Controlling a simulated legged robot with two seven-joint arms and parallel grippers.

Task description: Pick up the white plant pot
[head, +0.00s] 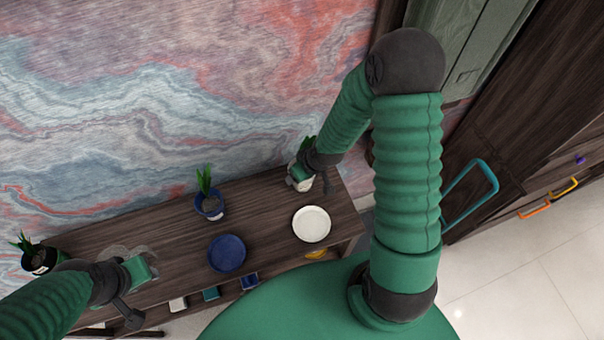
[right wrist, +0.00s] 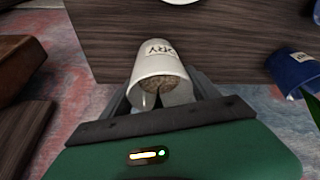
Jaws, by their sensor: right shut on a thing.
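The white plant pot (right wrist: 155,66) has dark lettering and brown soil, and sits between the fingers of my right gripper (right wrist: 162,98) in the right wrist view. The gripper is shut on it. In the head view the white pot (head: 304,184) is at the right end of the dark wooden desk (head: 265,215), partly hidden by my right gripper (head: 302,173). Green leaves show above it. I cannot tell whether the pot touches the desk. My left gripper (head: 146,270) is over the left part of the desk; its finger opening is unclear.
A blue pot (head: 210,208) with a plant stands left of the white pot, and a black pot (head: 40,262) is at the far left. A white plate (head: 312,224) and a blue plate (head: 227,254) lie along the front. Small items sit on the shelf below.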

